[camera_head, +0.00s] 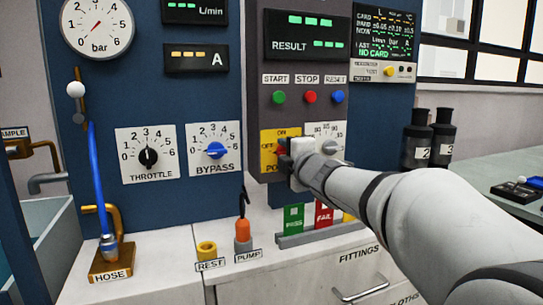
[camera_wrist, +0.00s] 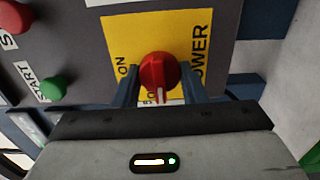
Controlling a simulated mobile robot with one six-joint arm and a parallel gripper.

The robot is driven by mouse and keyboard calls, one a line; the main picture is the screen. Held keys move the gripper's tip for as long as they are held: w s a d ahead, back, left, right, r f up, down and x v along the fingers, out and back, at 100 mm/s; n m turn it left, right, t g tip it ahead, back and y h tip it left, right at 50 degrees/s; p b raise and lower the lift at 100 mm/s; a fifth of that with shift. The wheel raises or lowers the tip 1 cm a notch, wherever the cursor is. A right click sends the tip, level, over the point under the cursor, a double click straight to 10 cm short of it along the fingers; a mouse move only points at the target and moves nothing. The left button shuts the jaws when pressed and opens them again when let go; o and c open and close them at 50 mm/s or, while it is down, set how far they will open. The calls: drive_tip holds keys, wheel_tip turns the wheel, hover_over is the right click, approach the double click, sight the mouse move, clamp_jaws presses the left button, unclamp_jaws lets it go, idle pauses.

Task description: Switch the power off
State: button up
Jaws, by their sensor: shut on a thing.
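The red power knob (camera_wrist: 158,72) sits on a yellow plate (camera_wrist: 116,30) marked ON and POWER. My gripper (camera_wrist: 157,84) has one finger on each side of the knob and is shut on it. The knob's white pointer mark faces down in the wrist view, away from ON, toward partly hidden lettering. In the head view my gripper (camera_head: 286,150) reaches the yellow plate (camera_head: 268,137) from the right and covers much of it. Only a little red of the knob shows there.
A dial (camera_head: 328,132) is close right. The result display (camera_head: 307,35) shows lit green dashes. PASS (camera_head: 293,218) and FAIL (camera_head: 324,212) cards stand below my wrist.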

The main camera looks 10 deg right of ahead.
drive_tip(key=o, duration=1)
drive_tip(key=p+v, duration=0.2)
drive_tip(key=v, duration=0.5)
drive_tip(key=shift+s, duration=0.4)
